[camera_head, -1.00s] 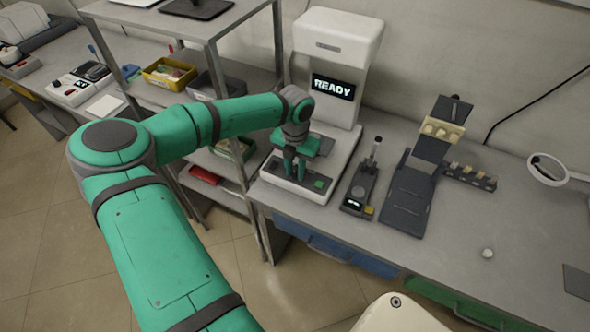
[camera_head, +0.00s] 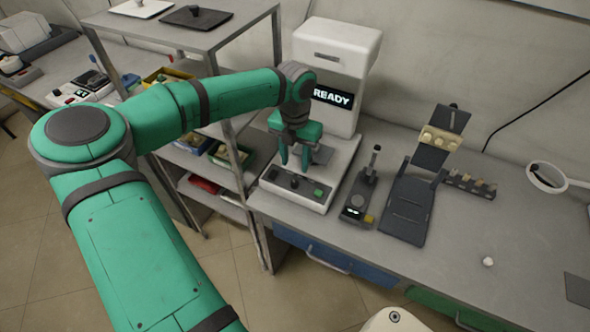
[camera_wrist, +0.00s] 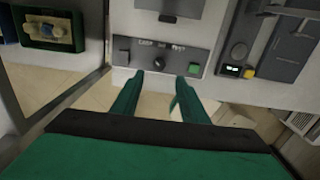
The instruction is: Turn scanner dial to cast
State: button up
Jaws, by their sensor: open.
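The scanner (camera_head: 338,60) is a tall white machine on the bench, its display reading READY. The dial (camera_wrist: 159,63) is a small dark knob at the middle of the grey front panel in the wrist view, under white lettering that seems to read "Cast" on the left and "Post" on the right. The dial also shows in the head view (camera_head: 295,181). My gripper (camera_head: 294,166) is open and empty, above and apart from the panel. In the wrist view its green fingers (camera_wrist: 164,79) lie on either side of the dial's line. The dial's pointer setting is too small to tell.
A green button (camera_wrist: 194,69) sits right of the dial and a dark square button (camera_wrist: 123,58) left of it. A small device with an upright lever (camera_head: 358,198) stands to the right. A shelf rack (camera_head: 239,180) stands close on the left.

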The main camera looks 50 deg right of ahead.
jog(key=shift+r, duration=1)
